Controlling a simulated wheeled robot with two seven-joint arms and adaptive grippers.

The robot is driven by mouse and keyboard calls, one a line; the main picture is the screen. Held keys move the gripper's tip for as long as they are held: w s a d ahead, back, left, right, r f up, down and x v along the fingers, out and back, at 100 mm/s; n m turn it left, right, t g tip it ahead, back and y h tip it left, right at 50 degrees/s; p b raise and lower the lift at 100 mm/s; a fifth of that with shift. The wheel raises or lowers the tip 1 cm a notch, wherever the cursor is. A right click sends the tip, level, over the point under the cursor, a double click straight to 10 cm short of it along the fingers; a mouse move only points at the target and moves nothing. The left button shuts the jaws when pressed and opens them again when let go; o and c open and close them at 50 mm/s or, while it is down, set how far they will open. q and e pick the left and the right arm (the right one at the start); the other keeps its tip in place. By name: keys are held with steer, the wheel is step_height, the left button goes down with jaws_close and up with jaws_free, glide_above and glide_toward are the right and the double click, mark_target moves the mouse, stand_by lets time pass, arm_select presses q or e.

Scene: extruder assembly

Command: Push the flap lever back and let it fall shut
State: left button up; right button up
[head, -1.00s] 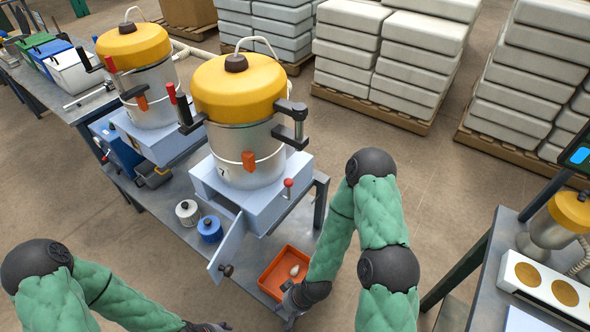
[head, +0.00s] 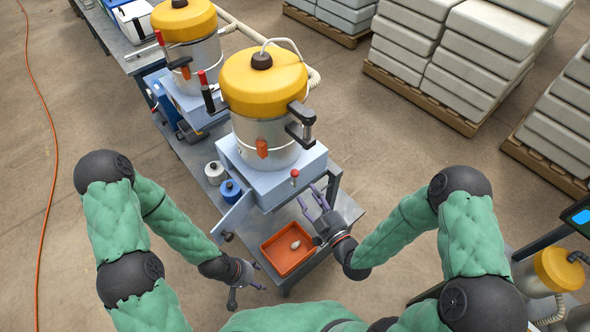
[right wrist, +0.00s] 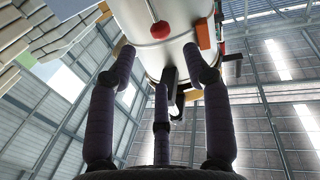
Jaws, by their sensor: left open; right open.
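The near extruder has a steel hopper with a yellow lid (head: 264,80) on a pale blue base box (head: 262,182). A short lever with a red knob (head: 294,173) stands up at the box's front right corner. The red knob (right wrist: 160,30) also shows in the right wrist view, beyond the fingers. My right gripper (head: 314,196) is open and empty, close to the right of the box and apart from the lever. The box's hinged panel (head: 238,213) stands swung out at the front left. My left gripper (head: 260,276) is open and empty, low and left of the orange tray.
The orange tray (head: 272,262) holds a small pale object (head: 295,244). White (head: 214,169) and blue (head: 230,189) canisters stand left of the box. An orange block (head: 262,148) and a black clamp (head: 300,125) stick out from the hopper. A second extruder (head: 185,22) stands behind.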

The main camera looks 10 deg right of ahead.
mark_target(295, 173)
steer(key=x, duration=1)
steer(key=shift+w+a, duration=0.1)
steer(key=shift+w, duration=0.05)
jaws_close()
